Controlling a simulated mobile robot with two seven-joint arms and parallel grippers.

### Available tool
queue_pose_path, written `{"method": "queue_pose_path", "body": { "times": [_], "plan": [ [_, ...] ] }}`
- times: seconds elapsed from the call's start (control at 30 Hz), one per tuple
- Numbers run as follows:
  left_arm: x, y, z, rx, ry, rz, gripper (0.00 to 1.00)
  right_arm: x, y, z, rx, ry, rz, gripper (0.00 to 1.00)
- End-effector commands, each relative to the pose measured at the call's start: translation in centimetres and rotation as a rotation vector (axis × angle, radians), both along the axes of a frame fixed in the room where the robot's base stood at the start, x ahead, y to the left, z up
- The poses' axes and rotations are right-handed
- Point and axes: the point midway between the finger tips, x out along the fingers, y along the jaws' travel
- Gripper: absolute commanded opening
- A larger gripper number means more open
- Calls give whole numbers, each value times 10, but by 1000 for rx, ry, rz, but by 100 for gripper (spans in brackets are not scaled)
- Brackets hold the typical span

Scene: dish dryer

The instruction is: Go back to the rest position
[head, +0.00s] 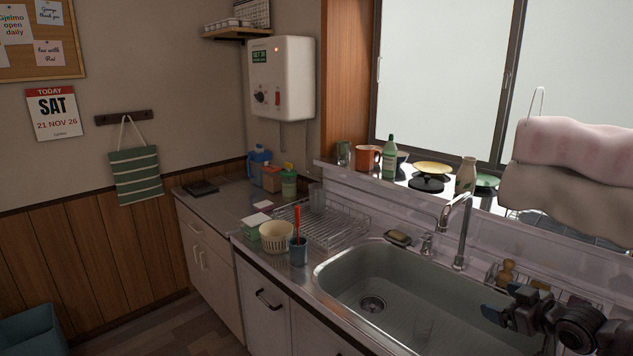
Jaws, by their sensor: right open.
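My right gripper (497,306) shows at the lower right, over the right part of the sink basin (395,290). Its jaws are open and I see nothing between them. My right arm comes in from the right edge of the picture. My left gripper is not in view. The wire dish rack (335,226) stands on the counter left of the sink, apart from my gripper.
The faucet (465,225) rises behind the sink. A wire caddy (530,280) with a brush is close behind my gripper. A cream basket (276,237) and a blue cup (298,252) stand by the rack. Dishes, including a yellow plate (433,168), line the sill.

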Motion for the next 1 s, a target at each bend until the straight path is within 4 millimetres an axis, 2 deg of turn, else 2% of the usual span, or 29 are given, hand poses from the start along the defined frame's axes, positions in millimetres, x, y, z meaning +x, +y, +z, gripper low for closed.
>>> {"method": "queue_pose_path", "body": {
  "times": [0.03, 0.1, 0.27, 0.4, 0.5, 0.7, 0.87, 1.0],
  "plan": [
    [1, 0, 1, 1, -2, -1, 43, 0, 16, 0, -17, -9, 28, 87],
    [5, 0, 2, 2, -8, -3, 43, -2, 35, -5, -48, -20, 61, 87],
    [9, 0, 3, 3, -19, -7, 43, -22, 86, -35, -91, -35, 123, 87],
    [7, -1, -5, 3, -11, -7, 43, -51, 129, -68, -103, -46, 140, 87],
    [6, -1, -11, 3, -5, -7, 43, -75, 153, -91, -99, -48, 124, 87],
    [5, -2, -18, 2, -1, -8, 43, -127, 180, -131, -75, -35, 31, 87],
    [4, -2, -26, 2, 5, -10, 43, -175, 184, -162, -46, 10, -90, 87],
    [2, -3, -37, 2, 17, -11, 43, -222, 181, -191, -3, 75, -216, 87]
  ]
}}
